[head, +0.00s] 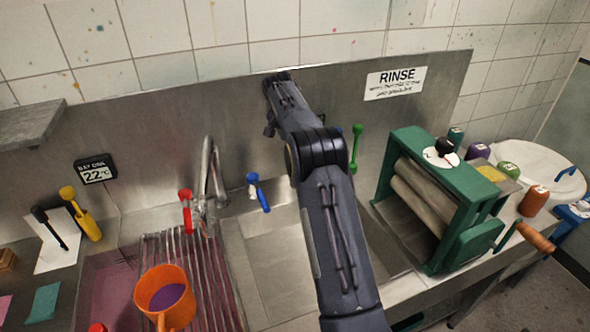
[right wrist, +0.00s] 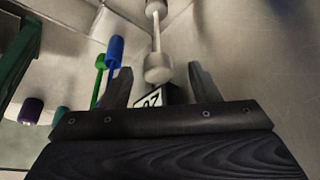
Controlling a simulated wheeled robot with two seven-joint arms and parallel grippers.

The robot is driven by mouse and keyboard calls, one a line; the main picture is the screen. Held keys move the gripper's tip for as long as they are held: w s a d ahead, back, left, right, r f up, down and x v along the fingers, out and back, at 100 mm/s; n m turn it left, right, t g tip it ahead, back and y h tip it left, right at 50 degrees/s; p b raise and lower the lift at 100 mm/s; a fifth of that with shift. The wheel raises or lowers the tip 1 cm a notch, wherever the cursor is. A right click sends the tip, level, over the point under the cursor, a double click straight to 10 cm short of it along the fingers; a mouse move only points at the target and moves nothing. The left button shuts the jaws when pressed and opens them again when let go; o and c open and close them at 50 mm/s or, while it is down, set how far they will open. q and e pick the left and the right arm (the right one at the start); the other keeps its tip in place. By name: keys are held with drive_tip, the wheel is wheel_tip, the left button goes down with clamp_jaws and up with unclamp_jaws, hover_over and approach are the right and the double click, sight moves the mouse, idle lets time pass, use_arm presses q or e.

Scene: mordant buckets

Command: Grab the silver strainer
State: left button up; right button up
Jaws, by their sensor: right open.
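A silver-grey tool with a thin shaft and thick round end pieces (right wrist: 157,68) shows in the right wrist view. It looks like the silver strainer's handle, but no strainer bowl is visible. My right gripper (right wrist: 160,76) is open, with one finger on either side of the tool's near end in the picture; I cannot tell whether they touch it. In the head view my right gripper (head: 279,78) is up by the steel backsplash, and the silver tool cannot be made out behind the arm. My left gripper is not in view.
A blue-handled tool (right wrist: 115,48) and a green-handled tool (right wrist: 98,84) are close beside the fingers. A green wringer (head: 453,215) stands right of my arm. The tap (head: 207,185), drying rack (head: 215,268) and orange jug (head: 177,313) are to the left.

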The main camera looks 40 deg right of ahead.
drive_tip(key=p+x, duration=0.1)
drive_tip(key=x, duration=0.3)
drive_tip(key=shift+d+f+p, duration=0.1)
drive_tip(key=shift+f+p, duration=0.1)
drive_tip(key=shift+p, duration=0.2)
drive_tip(key=shift+f, duration=0.25)
drive_tip(key=shift+r, duration=0.1)
clamp_jaws()
